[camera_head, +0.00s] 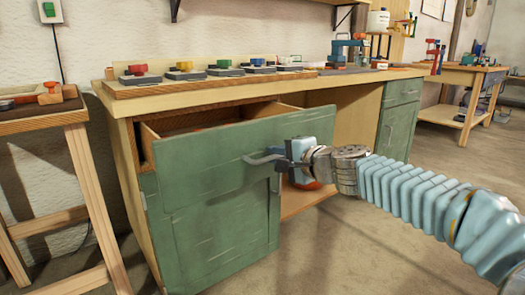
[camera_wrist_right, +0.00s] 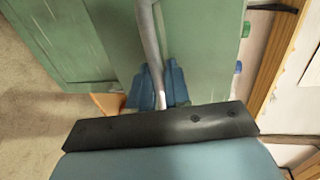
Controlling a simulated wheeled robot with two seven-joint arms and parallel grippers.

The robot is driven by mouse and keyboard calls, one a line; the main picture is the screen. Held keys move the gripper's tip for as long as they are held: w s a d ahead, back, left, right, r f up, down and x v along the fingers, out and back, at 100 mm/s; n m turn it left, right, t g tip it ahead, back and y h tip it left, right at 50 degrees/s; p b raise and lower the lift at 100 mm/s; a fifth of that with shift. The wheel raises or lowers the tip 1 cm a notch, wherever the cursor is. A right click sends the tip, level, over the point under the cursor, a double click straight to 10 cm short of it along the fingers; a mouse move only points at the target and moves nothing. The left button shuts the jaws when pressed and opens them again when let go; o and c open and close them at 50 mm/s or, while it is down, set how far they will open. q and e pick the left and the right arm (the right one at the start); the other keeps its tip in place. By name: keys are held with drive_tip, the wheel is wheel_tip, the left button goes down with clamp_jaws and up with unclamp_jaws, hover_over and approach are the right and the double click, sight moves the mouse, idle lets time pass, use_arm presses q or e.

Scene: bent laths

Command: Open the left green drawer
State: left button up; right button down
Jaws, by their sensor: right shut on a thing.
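The left green drawer (camera_head: 215,155) is pulled part way out of the wooden workbench, and its open top shows behind the green front. A grey bar handle (camera_head: 262,160) sits on the drawer front. My right gripper (camera_head: 288,155) is at the right part of this handle, shut on it. In the right wrist view, the handle (camera_wrist_right: 150,50) runs between the blue fingers of the right gripper (camera_wrist_right: 157,88), in front of the green panel. The inside of the drawer is mostly hidden by its front. My left gripper is not in view.
A green cabinet door (camera_head: 225,235) is below the drawer. Several coloured blocks stand on boards on the bench top (camera_head: 180,90). Another green drawer (camera_head: 402,92) is at the right. A small wooden table (camera_head: 50,122) stands at the left. The floor in front is clear.

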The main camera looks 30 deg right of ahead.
drive_tip(key=f+v, duration=0.2)
drive_tip(key=v, duration=1.1)
drive_tip(key=shift+s+f, duration=0.4)
drive_tip(key=shift+d, duration=0.1)
drive_tip(key=c, duration=1.2)
unclamp_jaws()
drive_tip(key=shift+c, duration=0.2)
drive_tip(key=shift+p, duration=0.3)
drive_tip(key=p+v, duration=0.2)
drive_tip(key=v, duration=1.1)
drive_tip(key=shift+s, duration=0.4)
